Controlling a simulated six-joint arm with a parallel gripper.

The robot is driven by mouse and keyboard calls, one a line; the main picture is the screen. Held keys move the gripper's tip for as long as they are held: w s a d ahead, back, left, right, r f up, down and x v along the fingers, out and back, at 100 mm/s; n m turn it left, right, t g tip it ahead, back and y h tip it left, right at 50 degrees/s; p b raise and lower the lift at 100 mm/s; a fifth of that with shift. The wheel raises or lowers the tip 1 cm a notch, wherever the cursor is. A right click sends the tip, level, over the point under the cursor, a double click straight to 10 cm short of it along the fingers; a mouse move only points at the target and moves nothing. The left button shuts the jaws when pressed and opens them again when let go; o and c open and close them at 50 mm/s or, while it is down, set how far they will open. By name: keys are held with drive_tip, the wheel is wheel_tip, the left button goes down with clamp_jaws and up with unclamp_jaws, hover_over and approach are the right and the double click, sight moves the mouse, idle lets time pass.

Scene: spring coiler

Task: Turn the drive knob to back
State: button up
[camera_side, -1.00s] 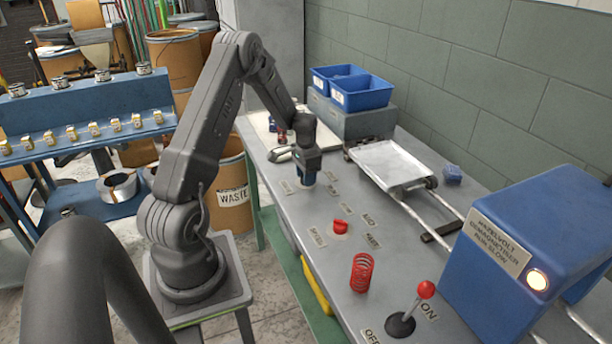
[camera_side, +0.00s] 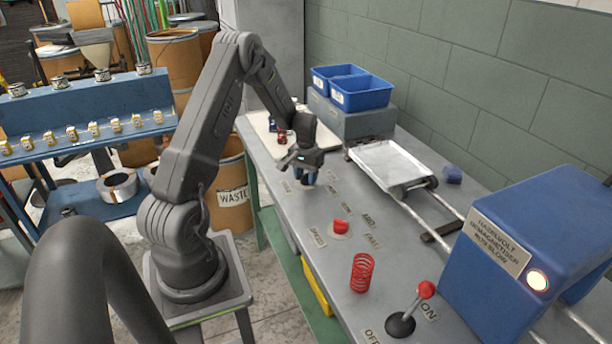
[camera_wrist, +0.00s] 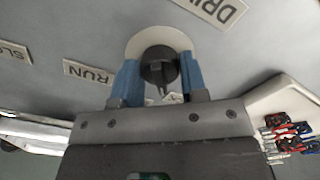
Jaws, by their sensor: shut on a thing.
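The drive knob (camera_wrist: 158,66) is a dark round knob on a pale disc (camera_wrist: 163,35). In the wrist view my gripper (camera_wrist: 158,78) has its two blue fingers on either side of the knob, shut on it. A DRIVE label (camera_wrist: 218,11) lies beyond the disc and a RUN label (camera_wrist: 88,72) to its left. Another label (camera_wrist: 165,100) is mostly hidden behind my gripper. Which way the knob points is not clear. In the side view my gripper (camera_side: 308,180) points down at the panel and hides the knob.
A red knob (camera_side: 341,227), a red spring (camera_side: 362,272) and a red-topped lever (camera_side: 426,290) stand nearer the camera. A metal tray (camera_side: 392,165) and blue bins (camera_side: 350,88) are behind. A white board with small coloured items (camera_wrist: 290,132) lies close by.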

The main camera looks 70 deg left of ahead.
sight(306, 174)
idle(0.4)
drive_tip(key=o, duration=0.9)
drive_tip(key=shift+r, duration=0.1)
wheel_tip(306, 174, up, 14)
drive_tip(key=shift+f, duration=0.15)
